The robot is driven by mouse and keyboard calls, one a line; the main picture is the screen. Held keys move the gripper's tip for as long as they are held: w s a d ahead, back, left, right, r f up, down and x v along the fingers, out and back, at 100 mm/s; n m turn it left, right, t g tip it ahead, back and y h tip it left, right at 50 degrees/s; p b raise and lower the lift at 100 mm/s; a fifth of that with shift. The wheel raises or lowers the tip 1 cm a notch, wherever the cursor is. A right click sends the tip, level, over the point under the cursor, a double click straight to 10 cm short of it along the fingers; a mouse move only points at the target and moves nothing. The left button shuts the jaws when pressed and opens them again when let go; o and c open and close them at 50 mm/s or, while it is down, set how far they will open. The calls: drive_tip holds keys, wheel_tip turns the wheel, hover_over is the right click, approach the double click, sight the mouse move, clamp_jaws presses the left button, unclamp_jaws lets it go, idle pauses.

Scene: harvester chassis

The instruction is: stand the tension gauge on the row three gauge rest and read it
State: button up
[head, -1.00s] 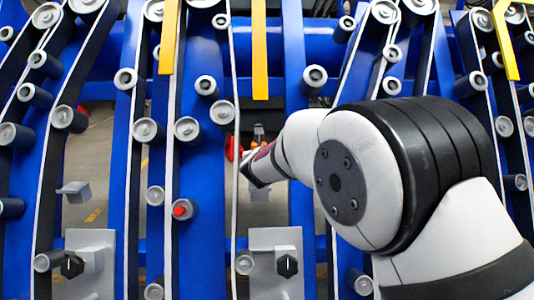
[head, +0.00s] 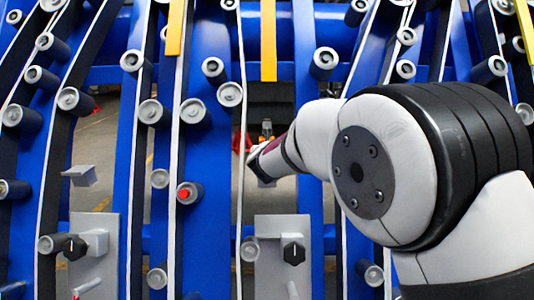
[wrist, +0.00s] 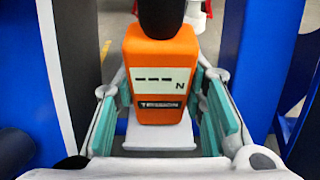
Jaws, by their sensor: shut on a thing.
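The tension gauge (wrist: 158,75) is an orange box with a black top end, upright in the wrist view. Its pale display (wrist: 160,87) reads three dashes and an N. The teal finger pads of my gripper (wrist: 165,115) close on both sides of it. In the head view my gripper (head: 262,160) is small, beyond my arm, in front of the gap between blue beams, and the gauge shows only as a bit of orange. A small grey bracket (head: 80,176) sticks out at left; I cannot tell whether it is a gauge rest, and no row label is readable.
Grey plates with black knobs stand low at left (head: 95,255) and centre (head: 282,262). Blue beams, dark and white belts and several grey rollers fill the harvester. A red-capped roller (head: 189,192) is left of my gripper. Yellow bars (head: 268,40) hang above.

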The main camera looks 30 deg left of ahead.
drive_tip(key=shift+f+b, duration=0.35)
drive_tip(key=shift+b, duration=0.15)
drive_tip(key=o, duration=1.2)
drive_tip(key=shift+o, duration=0.2)
drive_tip(key=shift+f, duration=0.1)
drive_tip(key=v, duration=1.2)
